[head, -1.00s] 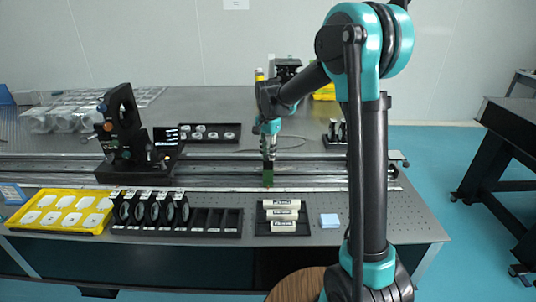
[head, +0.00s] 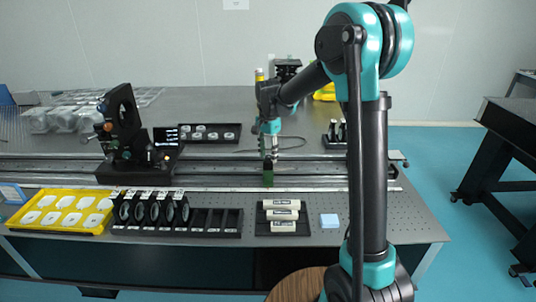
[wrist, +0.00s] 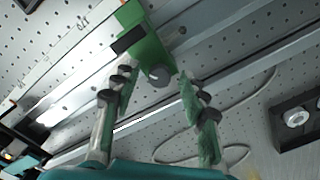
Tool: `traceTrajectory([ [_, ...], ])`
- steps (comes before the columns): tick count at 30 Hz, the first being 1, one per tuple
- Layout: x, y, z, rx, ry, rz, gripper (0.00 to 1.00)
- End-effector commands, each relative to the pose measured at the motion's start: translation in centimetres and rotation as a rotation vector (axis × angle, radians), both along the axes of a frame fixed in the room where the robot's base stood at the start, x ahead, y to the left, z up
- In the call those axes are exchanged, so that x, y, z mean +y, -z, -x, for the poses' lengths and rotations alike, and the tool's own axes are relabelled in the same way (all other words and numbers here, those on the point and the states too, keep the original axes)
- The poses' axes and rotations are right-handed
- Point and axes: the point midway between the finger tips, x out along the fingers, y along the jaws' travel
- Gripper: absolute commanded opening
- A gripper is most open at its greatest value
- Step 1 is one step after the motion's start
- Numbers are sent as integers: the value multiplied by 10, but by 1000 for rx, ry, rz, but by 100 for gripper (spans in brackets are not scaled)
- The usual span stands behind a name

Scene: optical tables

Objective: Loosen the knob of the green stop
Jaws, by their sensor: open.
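The green stop (wrist: 150,48) is a bright green block on the metal rail, with a dark patch on its face. Its grey round knob (wrist: 160,76) points toward my gripper in the wrist view. My gripper (wrist: 156,80) is open, with one green-padded finger on either side of the knob. I see gaps between the knob and both fingers. The knob is too small to make out in the head view.
The long rail (head: 220,177) crosses the table. A black optical mount (head: 125,135) stands on it at left. In front are a yellow tray (head: 35,226), a black rack (head: 222,235) of lenses and a holder with white rollers (head: 262,228). A black tray (head: 220,142) lies behind.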

Motion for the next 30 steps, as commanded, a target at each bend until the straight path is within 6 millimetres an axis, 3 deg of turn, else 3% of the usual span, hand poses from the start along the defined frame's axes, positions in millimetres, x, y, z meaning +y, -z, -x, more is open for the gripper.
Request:
traceTrajectory([
  [8,0,-13,0,0,0,0,43],
  [21,0,-96,0,0,0,0,43],
  [30,0,-119,0,0,0,0,43],
])
